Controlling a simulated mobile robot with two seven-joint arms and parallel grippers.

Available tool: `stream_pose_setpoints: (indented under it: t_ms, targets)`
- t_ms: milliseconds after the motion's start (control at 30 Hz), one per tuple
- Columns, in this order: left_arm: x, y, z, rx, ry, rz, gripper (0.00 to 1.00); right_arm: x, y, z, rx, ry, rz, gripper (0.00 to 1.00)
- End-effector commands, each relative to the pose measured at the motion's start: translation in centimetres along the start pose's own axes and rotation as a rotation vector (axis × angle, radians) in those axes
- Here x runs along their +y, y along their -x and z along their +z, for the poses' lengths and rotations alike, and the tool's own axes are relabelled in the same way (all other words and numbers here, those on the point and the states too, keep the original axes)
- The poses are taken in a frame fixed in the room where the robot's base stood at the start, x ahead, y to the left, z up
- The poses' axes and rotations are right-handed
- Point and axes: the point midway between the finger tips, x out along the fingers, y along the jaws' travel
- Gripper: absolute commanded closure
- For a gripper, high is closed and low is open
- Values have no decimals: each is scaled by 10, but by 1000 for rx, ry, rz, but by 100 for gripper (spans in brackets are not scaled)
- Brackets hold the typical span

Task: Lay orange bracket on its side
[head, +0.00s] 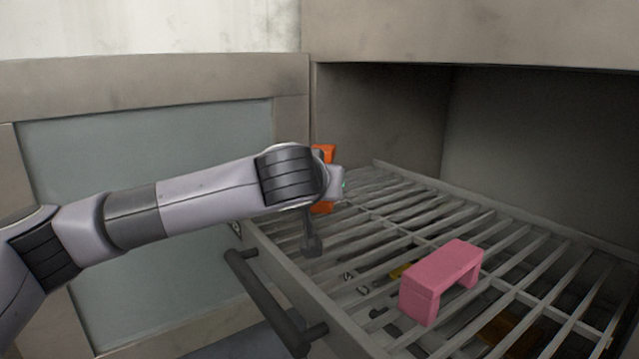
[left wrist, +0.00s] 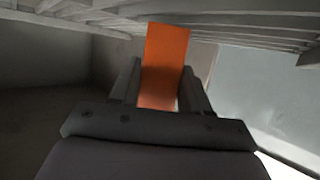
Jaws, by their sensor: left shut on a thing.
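The orange bracket (head: 327,152) shows in the head view at the far-left part of the slatted rack, mostly hidden behind my left wrist. In the left wrist view the orange bracket (left wrist: 165,62) is a flat orange face between the two fingers. My left gripper (left wrist: 160,90) is shut on it. In the head view the fingers of my left gripper are mostly hidden by the wrist. Whether the bracket touches the slats cannot be told. My right gripper is not in view.
A pink bracket (head: 441,281) stands on the slatted rack (head: 520,245), near its front. Yellow and brown things (head: 508,332) lie below the slats. A dark handle (head: 268,300) is on the drawer front. A panelled door (head: 170,150) stands at the left. The rack's back is clear.

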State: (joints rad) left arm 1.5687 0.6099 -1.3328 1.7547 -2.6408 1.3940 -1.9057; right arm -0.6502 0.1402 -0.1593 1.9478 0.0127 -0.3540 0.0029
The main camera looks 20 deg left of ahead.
Motion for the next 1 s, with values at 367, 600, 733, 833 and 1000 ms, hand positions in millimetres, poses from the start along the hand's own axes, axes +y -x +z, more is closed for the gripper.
stream_pose_setpoints:
  t_ms: [367, 600, 733, 833, 1000]
  targets:
    - [0, -1, 1, 3, 1, 0, 96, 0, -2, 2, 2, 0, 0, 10]
    - [0, -2, 4, 3, 1, 0, 96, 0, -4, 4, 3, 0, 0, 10]
    - [0, -3, 6, 3, 1, 0, 96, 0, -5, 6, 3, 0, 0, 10]
    - [0, -3, 8, 3, 1, 0, 96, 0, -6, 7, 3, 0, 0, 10]
    - [0, -3, 8, 3, 1, 0, 24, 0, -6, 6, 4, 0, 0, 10]
